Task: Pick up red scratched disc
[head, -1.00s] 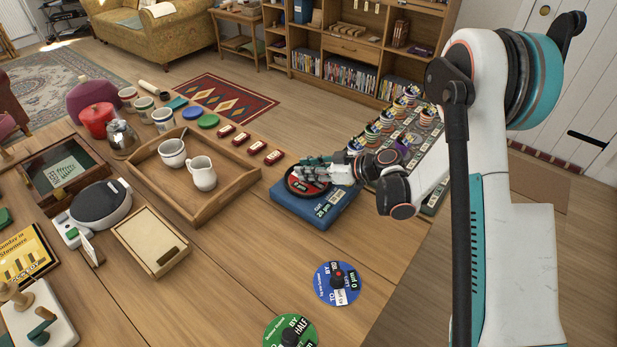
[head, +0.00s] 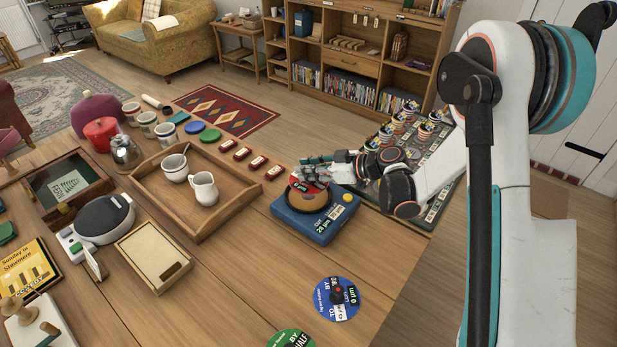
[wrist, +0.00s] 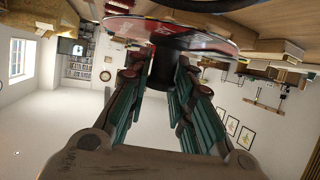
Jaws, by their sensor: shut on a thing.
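My gripper (head: 318,172) is shut on the red disc (head: 303,186), which has dark and white print. In the head view the disc is tilted and held just above the blue box (head: 318,229), whose round tan pad (head: 307,205) now shows below it. My gripper hides part of the disc. In the wrist view the red disc (wrist: 215,43) spans the top, with my gripper's fingers (wrist: 172,65) around its dark central hub. Any scratches are too small to make out.
A blue disc (head: 338,297) and a green disc (head: 290,339) lie on the table in front of the blue box. A wooden tray (head: 222,216) with a cup and jug stands to the left. A rack (head: 433,195) with several stacked discs is behind my gripper.

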